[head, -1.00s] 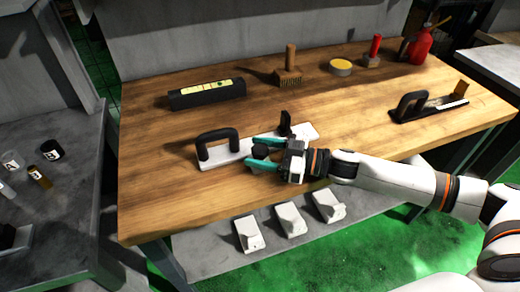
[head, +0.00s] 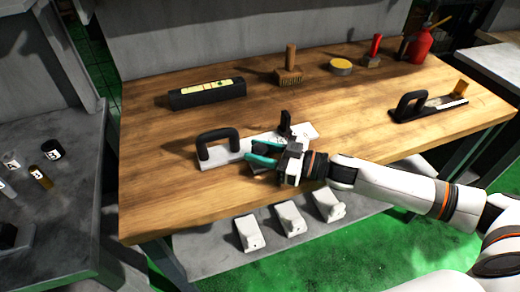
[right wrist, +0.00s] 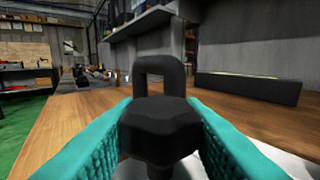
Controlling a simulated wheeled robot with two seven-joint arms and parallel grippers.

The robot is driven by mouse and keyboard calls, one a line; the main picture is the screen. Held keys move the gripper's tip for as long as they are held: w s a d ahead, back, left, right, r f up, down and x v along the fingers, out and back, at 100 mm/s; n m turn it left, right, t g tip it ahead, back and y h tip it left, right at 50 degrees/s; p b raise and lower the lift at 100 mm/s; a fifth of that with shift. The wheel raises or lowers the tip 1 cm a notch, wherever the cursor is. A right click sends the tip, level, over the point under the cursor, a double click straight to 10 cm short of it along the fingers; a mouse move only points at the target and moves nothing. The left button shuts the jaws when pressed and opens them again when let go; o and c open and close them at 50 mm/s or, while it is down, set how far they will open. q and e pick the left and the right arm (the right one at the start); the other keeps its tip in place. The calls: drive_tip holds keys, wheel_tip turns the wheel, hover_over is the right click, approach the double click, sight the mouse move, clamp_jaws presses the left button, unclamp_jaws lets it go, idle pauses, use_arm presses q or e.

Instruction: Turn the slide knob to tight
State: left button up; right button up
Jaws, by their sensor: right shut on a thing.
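In the right wrist view the fingers are shut against the knob's left and right sides. In the head view the fingers mostly hide the knob. No tight mark can be read. My left gripper is not in view.
A black upright piece (head: 285,122) stands on the plate just behind my gripper. A second handled tool (head: 412,105) lies at right. The bench's front left is clear.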

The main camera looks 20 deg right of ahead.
drive_tip(key=m+t+h+p, duration=0.1)
drive_tip(key=m+t+h, duration=0.1)
drive_tip(key=m+h, duration=0.1)
drive_tip(key=m+t+h+p, duration=0.2)
drive_tip(key=t+h, duration=0.1)
drive_tip(key=shift+s+r+m+t+h, duration=0.1)
drive_tip(key=shift+m+t+h, duration=0.2)
drive_tip(key=shift+m+h, duration=0.1)
drive_tip(key=m+t+h, duration=0.1)
drive_tip(key=h, duration=0.2)
drive_tip(key=shift+m+p, duration=0.4)
drive_tip(key=shift+m+h, duration=0.8)
drive_tip(key=shift+h, duration=0.2)
drive_tip(key=shift+t+h, duration=0.3)
drive_tip(key=shift+h, duration=0.1)
drive_tip(key=o, duration=1)
